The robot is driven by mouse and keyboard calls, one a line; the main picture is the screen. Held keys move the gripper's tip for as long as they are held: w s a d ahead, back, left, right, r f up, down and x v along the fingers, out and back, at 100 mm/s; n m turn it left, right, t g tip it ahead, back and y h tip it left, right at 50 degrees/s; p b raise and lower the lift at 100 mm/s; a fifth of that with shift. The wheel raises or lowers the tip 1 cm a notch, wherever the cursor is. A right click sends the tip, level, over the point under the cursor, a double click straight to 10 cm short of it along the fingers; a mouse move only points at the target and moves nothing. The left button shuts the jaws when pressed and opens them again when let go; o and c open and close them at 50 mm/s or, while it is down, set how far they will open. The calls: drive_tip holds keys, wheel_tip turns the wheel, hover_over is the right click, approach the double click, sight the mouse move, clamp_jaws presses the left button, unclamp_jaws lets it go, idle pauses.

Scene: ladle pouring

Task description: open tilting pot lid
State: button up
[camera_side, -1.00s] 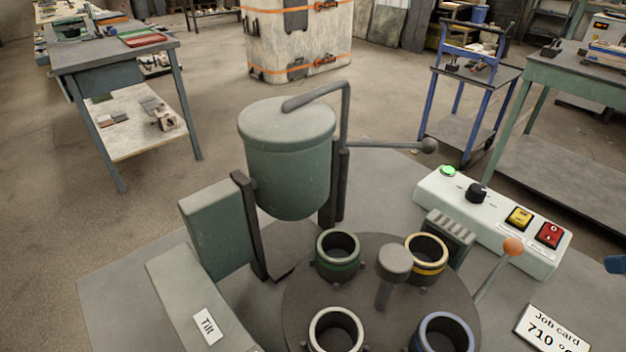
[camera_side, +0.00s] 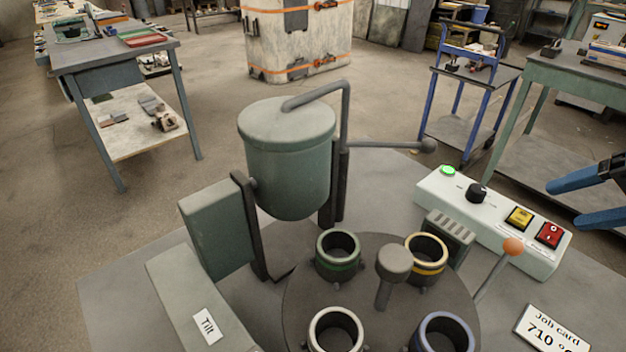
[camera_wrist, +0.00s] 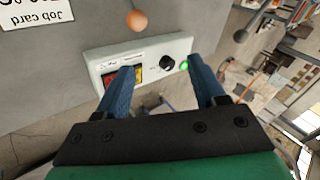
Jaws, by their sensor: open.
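The tilting pot (camera_side: 290,170) is a green-grey cylinder held between dark uprights at the centre of the side view. Its lid (camera_side: 287,122) lies flat on top, closed. A bent grey bar (camera_side: 345,110) runs from the lid over to the right upright. A lever with a round knob (camera_side: 428,146) sticks out to the right of the pot. My gripper (camera_side: 592,206) has blue fingers, spread open and empty, at the right edge of the side view, well away from the pot. In the wrist view the open fingers (camera_wrist: 165,82) frame the control box.
A white control box (camera_side: 495,222) with a green light, black knob, yellow and red switches stands right of the pot. An orange-knobbed lever (camera_side: 513,247) and a job card (camera_side: 552,332) are near it. A turntable (camera_side: 300,290) with several ring-topped cups sits in front.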

sight(430, 143)
drive_tip(key=shift+w+a+f+m+g+y, duration=0.4)
drive_tip(key=shift+w+a+f+m+y, duration=0.1)
drive_tip(key=shift+w+a+m+y, duration=1.6)
drive_tip(key=shift+w+a+f+m+g+y, duration=0.45)
drive_tip(key=shift+w+a+m+y, duration=1.55)
drive_tip(key=shift+w+a, duration=0.65)
drive_tip(key=shift+w+a+f+m+g+y, duration=0.35)
drive_tip(key=shift+w+a+f+m+y, duration=0.15)
drive_tip(key=shift+w+a+m+y, duration=1.6)
drive_tip(key=shift+w+a+n, duration=0.1)
drive_tip(key=shift+w+n, duration=0.2)
drive_tip(key=shift+w, duration=0.1)
clamp_jaws()
